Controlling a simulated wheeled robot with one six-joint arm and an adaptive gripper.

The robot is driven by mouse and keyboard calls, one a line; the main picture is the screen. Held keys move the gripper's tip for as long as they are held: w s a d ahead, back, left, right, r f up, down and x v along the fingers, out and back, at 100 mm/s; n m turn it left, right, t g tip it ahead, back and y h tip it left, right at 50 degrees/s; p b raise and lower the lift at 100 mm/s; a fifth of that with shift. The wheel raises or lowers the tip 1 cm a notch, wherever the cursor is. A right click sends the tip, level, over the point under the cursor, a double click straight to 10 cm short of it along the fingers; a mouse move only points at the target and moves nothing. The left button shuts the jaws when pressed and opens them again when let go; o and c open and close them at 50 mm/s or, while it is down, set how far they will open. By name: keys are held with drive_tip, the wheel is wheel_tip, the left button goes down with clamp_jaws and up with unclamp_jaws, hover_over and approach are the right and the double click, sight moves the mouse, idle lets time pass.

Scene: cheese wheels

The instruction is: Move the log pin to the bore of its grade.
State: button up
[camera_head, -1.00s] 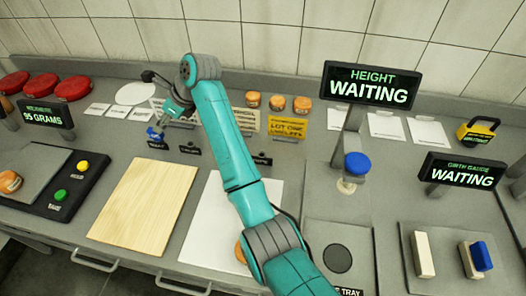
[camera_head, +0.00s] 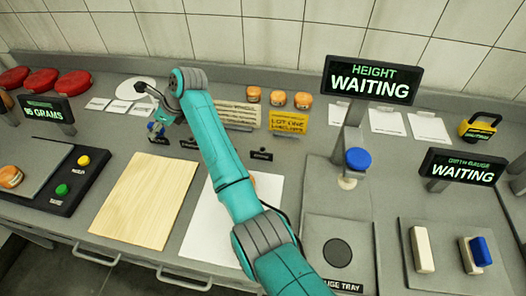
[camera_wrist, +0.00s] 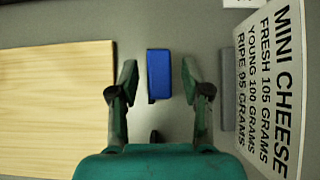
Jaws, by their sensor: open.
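A small blue block (camera_wrist: 158,75), which I take for the log pin, stands between the fingers of my gripper (camera_wrist: 160,88) in the wrist view. The fingers are open on either side, with a gap to the block on both sides. In the head view my gripper (camera_head: 160,116) is at the back left of the counter, over the blue piece (camera_head: 155,128). Small dark labels (camera_head: 188,144) and (camera_head: 262,155) stand along that row. Any bores there are too small or hidden by my arm to make out.
A wooden board (camera_head: 146,200) and a white sheet (camera_head: 205,235) lie in front. The scale display (camera_head: 43,112) reads 95 GRAMS, with a cheese (camera_head: 10,177) at left. The mini cheese card (camera_wrist: 270,85) lists ripe at 95 grams. The height post (camera_head: 350,125) stands right.

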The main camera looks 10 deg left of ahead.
drive_tip(key=shift+c, duration=0.3)
clamp_jaws()
drive_tip(key=shift+r, duration=2.85)
drive_tip(key=shift+r, duration=1.45)
